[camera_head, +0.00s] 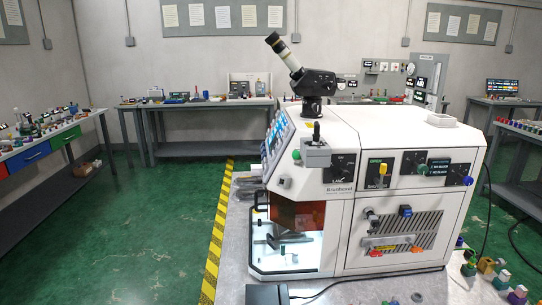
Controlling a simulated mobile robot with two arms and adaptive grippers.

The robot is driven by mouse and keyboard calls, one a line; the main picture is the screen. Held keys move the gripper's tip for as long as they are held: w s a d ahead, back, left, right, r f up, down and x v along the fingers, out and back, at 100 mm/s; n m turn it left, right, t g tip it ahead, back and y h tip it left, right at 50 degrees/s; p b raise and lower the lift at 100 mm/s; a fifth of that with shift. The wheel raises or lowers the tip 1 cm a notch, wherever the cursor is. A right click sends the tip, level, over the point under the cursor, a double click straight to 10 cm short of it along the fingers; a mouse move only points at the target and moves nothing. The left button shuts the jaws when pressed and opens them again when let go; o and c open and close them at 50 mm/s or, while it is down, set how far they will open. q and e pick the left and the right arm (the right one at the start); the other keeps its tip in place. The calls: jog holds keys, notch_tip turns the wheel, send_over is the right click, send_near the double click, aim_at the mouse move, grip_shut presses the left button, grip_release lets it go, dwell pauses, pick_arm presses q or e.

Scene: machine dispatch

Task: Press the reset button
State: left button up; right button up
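A white bench machine (325,178) with a microscope eyepiece (282,51) on top stands on a grey table. I cannot tell which control is the reset button, as the labels are too small to read. The machine carries a green knob (296,154), a yellow control (383,169) under a green label, and a blue knob (468,181). Lower down are a blue control (405,211) and red buttons (376,253) near a vented panel (412,232). Neither of my grippers is in view.
A black box (267,295) with a cable lies in front of the machine. Small coloured parts (487,266) lie at the table's right. Cluttered benches (205,101) line the walls. Green floor (150,225) is clear at left, beside a yellow-black floor stripe (217,235).

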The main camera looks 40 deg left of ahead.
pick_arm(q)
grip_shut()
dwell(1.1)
